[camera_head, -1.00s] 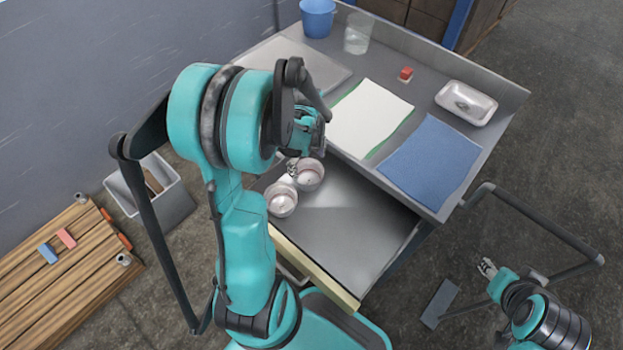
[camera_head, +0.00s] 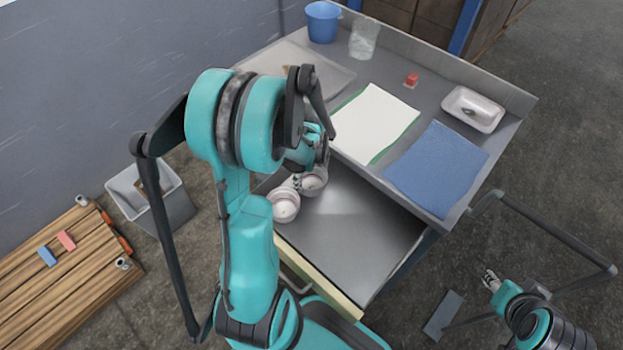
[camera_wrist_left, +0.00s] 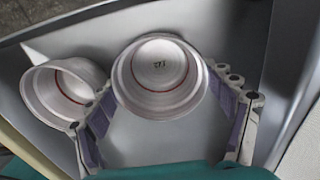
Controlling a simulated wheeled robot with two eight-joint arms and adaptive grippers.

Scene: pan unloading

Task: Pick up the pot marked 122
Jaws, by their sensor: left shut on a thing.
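Two small whitish pots stand side by side in the open drawer (camera_head: 362,225). The right-hand pot (camera_head: 314,183) is close under my left gripper (camera_head: 305,180); the other pot (camera_head: 285,206) is to its left and nearer. In the left wrist view, my left gripper (camera_wrist_left: 168,112) is shut on the middle pot (camera_wrist_left: 157,77), with a finger on each side. A small dark mark shows on its inside bottom, seemingly upside down and too small to read surely. The other pot (camera_wrist_left: 62,90) is beside the left finger. My right gripper (camera_head: 490,280) is away at lower right, its jaws unclear.
The tabletop above the drawer holds a white cloth (camera_head: 375,122), a blue cloth (camera_head: 437,168), a white dish (camera_head: 472,109), a red block (camera_head: 411,80), a clear cup (camera_head: 363,40) and a blue bucket (camera_head: 322,22). The drawer's right part is bare.

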